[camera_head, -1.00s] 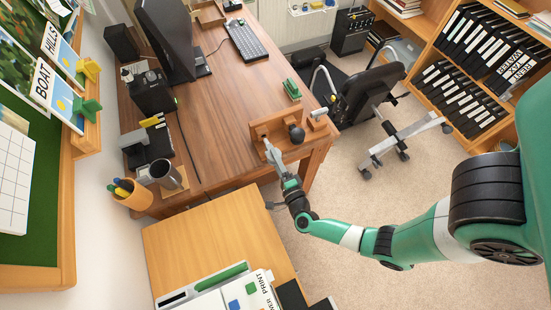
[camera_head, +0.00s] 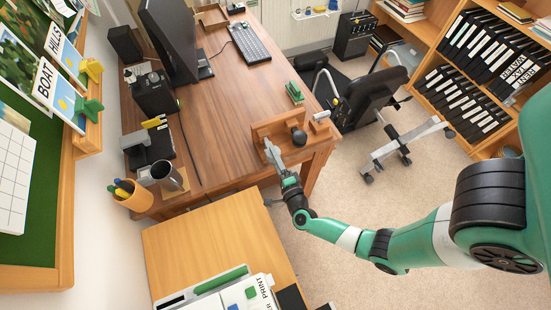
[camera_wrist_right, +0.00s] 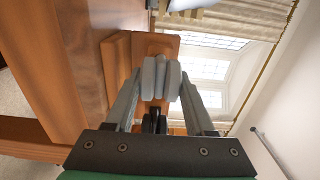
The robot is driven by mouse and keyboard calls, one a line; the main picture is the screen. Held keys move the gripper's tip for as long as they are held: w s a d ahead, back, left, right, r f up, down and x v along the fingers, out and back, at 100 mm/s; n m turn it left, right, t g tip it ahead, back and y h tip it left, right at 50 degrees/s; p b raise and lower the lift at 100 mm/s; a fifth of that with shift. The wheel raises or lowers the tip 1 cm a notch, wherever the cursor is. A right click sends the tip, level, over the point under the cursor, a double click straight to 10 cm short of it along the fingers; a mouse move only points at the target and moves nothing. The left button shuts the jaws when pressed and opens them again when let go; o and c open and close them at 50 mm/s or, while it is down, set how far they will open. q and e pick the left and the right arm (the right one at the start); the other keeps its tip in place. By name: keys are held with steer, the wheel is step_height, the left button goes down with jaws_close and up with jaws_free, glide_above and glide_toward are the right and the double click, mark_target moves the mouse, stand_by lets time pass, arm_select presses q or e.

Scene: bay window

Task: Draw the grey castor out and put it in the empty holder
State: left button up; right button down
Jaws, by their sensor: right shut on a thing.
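A wooden holder (camera_head: 262,134) with upright boards stands at the desk's near right corner. A dark round castor (camera_head: 298,138) sits at its right side. My right gripper (camera_head: 270,147) is at the holder's left front. In the right wrist view its fingers (camera_wrist_right: 161,80) are shut on a grey piece (camera_wrist_right: 161,76), which looks like the grey castor; the fingers hide most of it. Wooden boards (camera_wrist_right: 117,70) of the holder stand close beside the fingertips. I cannot tell whether the grey castor is still seated, nor which place is empty. My left gripper is not in view.
A small wooden block (camera_head: 320,121) and a green item (camera_head: 294,92) are beyond the holder. An office chair (camera_head: 375,100) stands right of the desk. A metal cup (camera_head: 167,174) and pen pot (camera_head: 133,195) are left. The middle desktop (camera_head: 215,120) is clear.

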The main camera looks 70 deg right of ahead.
steer(key=shift+b+x, duration=0.35)
steer(key=shift+x, duration=0.7)
steer(key=shift+c, duration=0.9)
jaws_free()
steer(key=p+v, duration=0.2)
steer(key=v, duration=0.9)
steer(key=shift+s+a, duration=0.2)
